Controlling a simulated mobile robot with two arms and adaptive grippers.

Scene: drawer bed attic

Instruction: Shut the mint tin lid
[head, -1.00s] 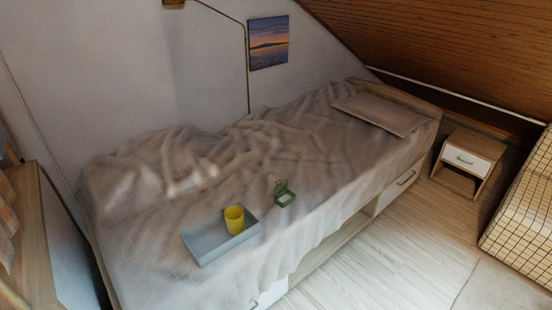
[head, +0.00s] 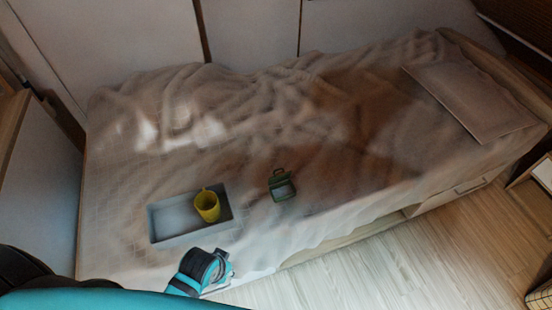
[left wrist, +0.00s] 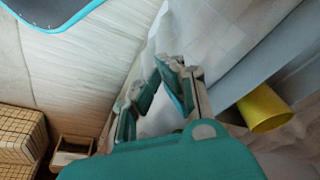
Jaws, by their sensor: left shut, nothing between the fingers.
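The mint tin (head: 284,193) is a small green box on the bed, right of the tray. Its lid (head: 278,175) stands raised at the back, so the tin is open. My left gripper (head: 222,268) is shut and empty at the near edge of the bed, below and left of the tin and apart from it. In the left wrist view its fingers (left wrist: 152,96) show with nothing held, and the tin is not seen there. My right gripper is not in view.
A grey tray (head: 172,222) holding a yellow cup (head: 207,206) lies close beyond my left gripper. The cup also shows in the left wrist view (left wrist: 264,108). The rumpled bed cover (head: 330,130) is clear around the tin. A pillow (head: 470,100) lies at the right.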

